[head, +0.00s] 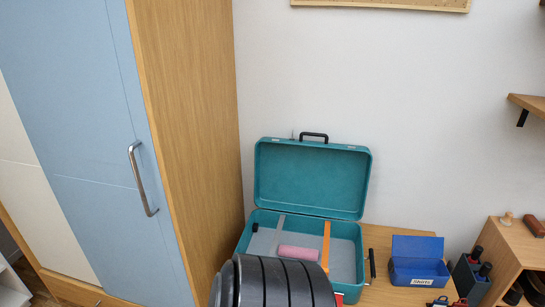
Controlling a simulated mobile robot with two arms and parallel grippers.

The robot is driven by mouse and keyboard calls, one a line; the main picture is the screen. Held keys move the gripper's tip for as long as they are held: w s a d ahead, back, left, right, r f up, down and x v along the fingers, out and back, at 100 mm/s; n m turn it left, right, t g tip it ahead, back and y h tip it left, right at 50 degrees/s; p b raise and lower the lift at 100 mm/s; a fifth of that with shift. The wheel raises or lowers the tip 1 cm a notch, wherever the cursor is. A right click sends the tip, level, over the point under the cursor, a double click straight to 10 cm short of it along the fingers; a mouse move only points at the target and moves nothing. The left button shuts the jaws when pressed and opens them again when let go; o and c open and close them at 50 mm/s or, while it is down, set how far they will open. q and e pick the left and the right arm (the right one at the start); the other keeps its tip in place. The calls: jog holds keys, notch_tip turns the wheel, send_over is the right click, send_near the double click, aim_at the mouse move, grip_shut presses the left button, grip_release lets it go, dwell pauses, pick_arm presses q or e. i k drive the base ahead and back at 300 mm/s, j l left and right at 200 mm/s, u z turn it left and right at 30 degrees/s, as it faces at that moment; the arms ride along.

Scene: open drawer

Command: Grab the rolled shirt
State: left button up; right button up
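A pink rolled item (298,253), which looks like the rolled shirt, lies in the open teal suitcase (313,178). It lies sideways on the grey lining, between a grey strap and an orange strap (326,244). The suitcase lid stands up against the wall. The front of the suitcase is hidden behind a dark rounded shape at the bottom of the picture. Neither of my grippers shows in the head view.
The suitcase stands on a wooden table (398,238). To its right are a blue box (418,262) with its lid up and a dark holder (468,280). A wooden shelf unit (506,255) stands at far right. A tall wardrobe (100,130) is at left.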

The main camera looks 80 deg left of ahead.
aim_at(287, 250)
jog(key=u, duration=2.45)
jog(key=i+l, duration=0.05)
